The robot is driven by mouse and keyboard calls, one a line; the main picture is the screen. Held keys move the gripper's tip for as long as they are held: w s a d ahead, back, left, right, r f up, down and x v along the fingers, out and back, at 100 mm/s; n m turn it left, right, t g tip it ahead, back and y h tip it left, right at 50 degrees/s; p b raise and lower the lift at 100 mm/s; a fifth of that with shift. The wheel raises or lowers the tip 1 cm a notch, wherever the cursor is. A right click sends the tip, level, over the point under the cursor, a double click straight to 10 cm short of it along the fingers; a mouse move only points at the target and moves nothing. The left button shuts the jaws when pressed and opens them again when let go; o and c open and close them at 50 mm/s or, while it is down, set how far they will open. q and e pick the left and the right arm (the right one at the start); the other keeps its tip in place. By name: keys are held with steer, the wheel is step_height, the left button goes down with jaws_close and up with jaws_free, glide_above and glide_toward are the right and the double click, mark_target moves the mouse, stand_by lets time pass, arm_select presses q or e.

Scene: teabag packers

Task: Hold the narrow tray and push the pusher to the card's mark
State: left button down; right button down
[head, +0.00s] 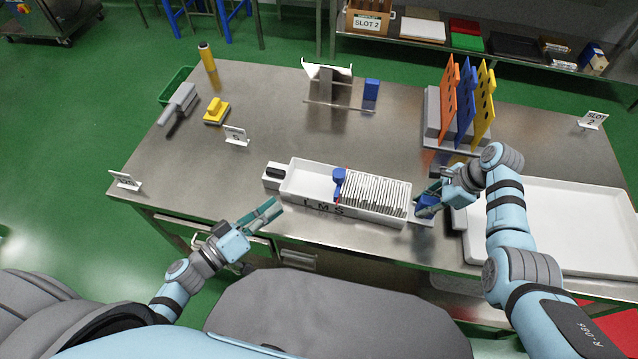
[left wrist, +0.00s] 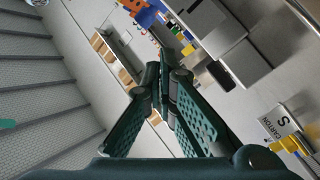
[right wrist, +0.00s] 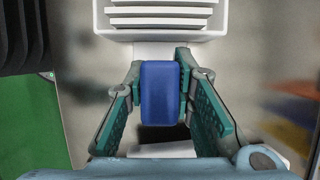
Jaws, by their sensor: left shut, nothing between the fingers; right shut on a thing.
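The narrow white tray (head: 309,187) lies along the table's front edge, with the letters L, M and S on its front wall. A row of white teabags (head: 375,193) fills its right part. The blue pusher (head: 339,177) stands in the tray against the left end of the row. My right gripper (head: 428,206) is shut on the blue handle (right wrist: 161,92) at the tray's right end. My left gripper (head: 272,206) is shut and empty, in front of the tray's left end and apart from it.
A large white tray (head: 550,215) lies at the right, beside my right arm. A rack with orange, blue and yellow boards (head: 462,105) stands behind. A yellow-handled tool (head: 216,111) and a grey tool (head: 180,101) lie at the back left. The left middle of the table is clear.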

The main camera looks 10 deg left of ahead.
mark_target(334, 177)
arm_select(q)
steer(key=m, duration=0.5)
steer(key=shift+s+d+m, duration=0.1)
steer(key=shift+s+m, duration=0.1)
steer(key=shift+m, duration=0.1)
steer(key=m, duration=0.4)
steer(key=shift+s+d+m+h, duration=0.1)
steer(key=shift+s+m+h, duration=0.05)
steer(key=shift+m+h, duration=0.2)
steer(key=m, duration=0.5)
steer(key=shift+s+d+m+g+h, duration=0.15)
steer(key=shift+m+g+h, duration=0.1)
steer(key=shift+g, duration=0.15)
steer(key=m, duration=0.4)
steer(key=shift+s+d, duration=0.1)
steer(key=m, duration=0.3)
steer(key=shift+s+d+r+m, duration=0.1)
steer(key=shift+m, duration=0.2)
steer(key=m, duration=0.4)
steer(key=shift+d+m+h, duration=0.2)
steer(key=shift+m+h, duration=0.1)
steer(key=x, duration=1.4)
steer(key=shift+a, duration=0.1)
